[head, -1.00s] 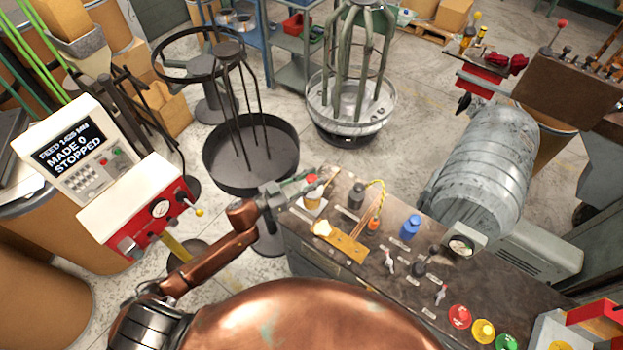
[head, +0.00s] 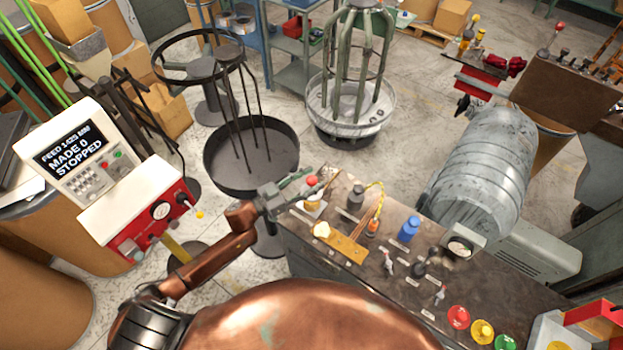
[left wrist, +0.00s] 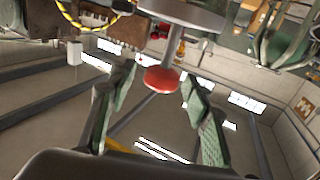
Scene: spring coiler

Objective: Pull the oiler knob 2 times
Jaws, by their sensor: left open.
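The oiler knob is a red round knob (head: 312,181) on top of a small oiler (head: 313,203) at the far left corner of the dark bench. In the left wrist view the red knob (left wrist: 160,79) hangs on a thin stem below a grey disc, between the two green-padded fingers. My left gripper (head: 300,187) reaches to the knob from the left. Its fingers are apart, with a visible gap on each side of the knob in the left wrist view. The lower part of the oiler is partly hidden by the gripper. My right gripper is not in view.
A red-and-white control box (head: 140,210) stands at the left. A black round stand (head: 228,180) is behind my left gripper.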

